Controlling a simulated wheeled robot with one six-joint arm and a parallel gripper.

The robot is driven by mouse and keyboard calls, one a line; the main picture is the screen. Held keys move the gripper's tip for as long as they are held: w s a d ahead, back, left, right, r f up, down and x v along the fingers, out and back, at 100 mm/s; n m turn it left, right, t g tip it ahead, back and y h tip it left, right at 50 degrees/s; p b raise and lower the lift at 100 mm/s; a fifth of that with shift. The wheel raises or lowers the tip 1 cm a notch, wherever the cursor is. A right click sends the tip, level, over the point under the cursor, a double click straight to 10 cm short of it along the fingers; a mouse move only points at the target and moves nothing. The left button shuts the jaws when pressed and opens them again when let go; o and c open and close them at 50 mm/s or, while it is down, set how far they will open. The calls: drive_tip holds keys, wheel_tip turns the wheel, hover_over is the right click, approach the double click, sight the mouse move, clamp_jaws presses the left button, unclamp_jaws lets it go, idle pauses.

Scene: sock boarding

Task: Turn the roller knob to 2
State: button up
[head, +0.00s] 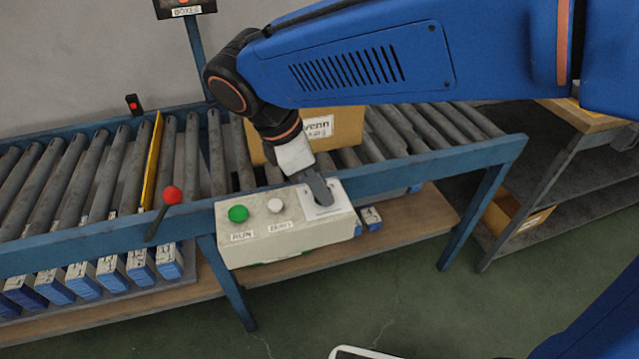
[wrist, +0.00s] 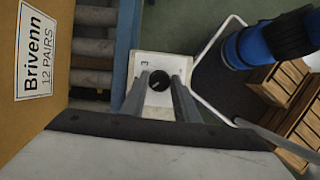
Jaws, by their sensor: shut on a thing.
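The roller knob (wrist: 159,77) is a small dark round knob on a white plate, seen between my fingers in the wrist view. A digit 3 (wrist: 144,64) shows at its upper left. I cannot make out which mark the knob points to. My gripper (head: 322,193) points down at the right end of the pale control box (head: 290,245) in the head view and hides the knob there. In the wrist view the two fingers (wrist: 160,83) are shut on the knob, one on either side.
On the box are a green RUN button (head: 238,213) and a white button (head: 274,205). A red-tipped lever (head: 172,195) stands to the left. A Brivenn carton (head: 347,127) sits on the rollers behind my gripper. The floor (head: 400,290) in front is mostly clear.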

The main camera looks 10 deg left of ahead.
drive_tip(key=shift+m, duration=0.3)
drive_tip(key=m+g, duration=0.1)
drive_tip(key=m, duration=0.2)
drive_tip(key=shift+w+m+g, duration=0.2)
drive_tip(key=shift+m+g, duration=0.1)
drive_tip(key=shift+g, duration=0.1)
drive_tip(key=shift+w+m+g, duration=0.1)
drive_tip(key=shift+m+g, duration=0.7)
drive_tip(key=shift+m, duration=1.3)
drive_tip(key=o, duration=1)
drive_tip(key=shift+o, duration=0.2)
drive_tip(key=v, duration=1.7)
drive_tip(key=shift+a, duration=0.4)
